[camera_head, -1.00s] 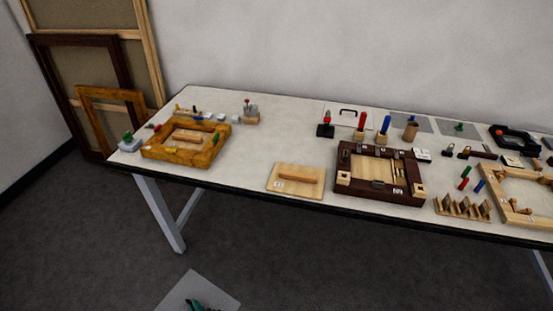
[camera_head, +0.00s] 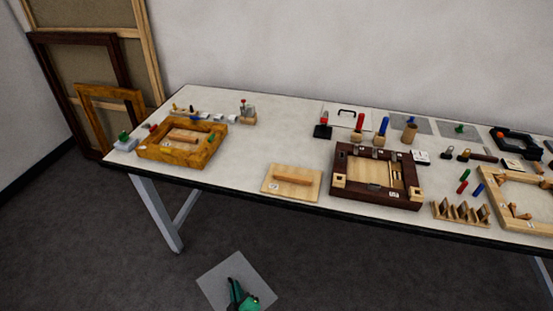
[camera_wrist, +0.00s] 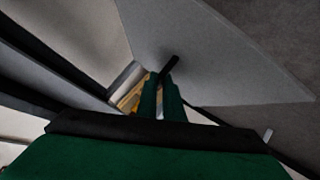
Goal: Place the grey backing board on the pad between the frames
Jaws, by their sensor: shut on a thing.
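The grey backing board (camera_head: 217,284) is a flat, pale grey sheet in front of the table, at the bottom of the head view. My green gripper (camera_head: 238,292) is shut on it. In the wrist view the board (camera_wrist: 225,55) fills the upper middle, and the closed fingers (camera_wrist: 165,78) meet it at a small dark piece. On the table are a gilt frame (camera_head: 159,153) at left and a dark brown frame (camera_head: 346,194) at centre right. Between them lies a pale wooden board (camera_head: 271,188) with a bar handle; I cannot tell whether a pad is there.
Bare white tabletop (camera_head: 285,135) shows behind the pale wooden board. A slotted wooden rack (camera_head: 460,214) and a light wood frame (camera_head: 490,196) are at right. Red and blue-handled tools stand behind the dark frame. Large frames (camera_head: 90,60) lean on the wall at left.

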